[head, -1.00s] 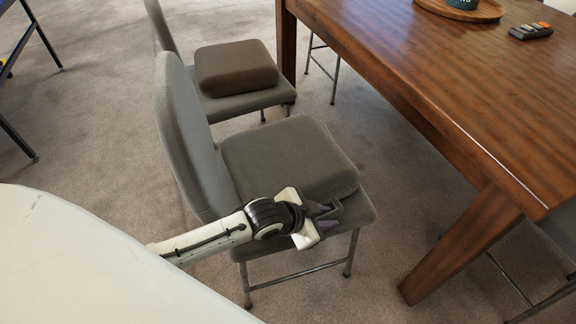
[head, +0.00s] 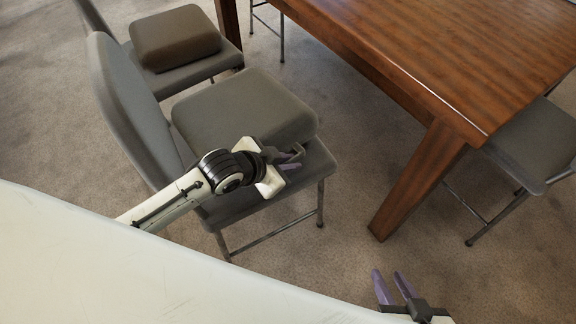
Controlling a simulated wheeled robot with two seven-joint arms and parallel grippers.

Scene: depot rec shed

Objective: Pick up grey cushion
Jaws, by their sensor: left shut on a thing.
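The grey cushion (head: 245,108) is a thick square pad on the seat of the nearer grey chair (head: 262,190), close to its backrest. My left gripper (head: 291,156) is shut on the cushion's near edge, towards its right corner. Its fingertips are partly hidden at the cushion. I cannot tell whether the cushion is clear of the seat. My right gripper (head: 391,287) is open and empty, low over the carpet at the bottom right.
A brown cushion (head: 175,38) lies on a second chair (head: 188,75) behind. A wooden table (head: 430,55) stands at the right, its thick leg (head: 415,185) near the chair. Another chair (head: 535,140) is at the right edge. Carpet between is clear.

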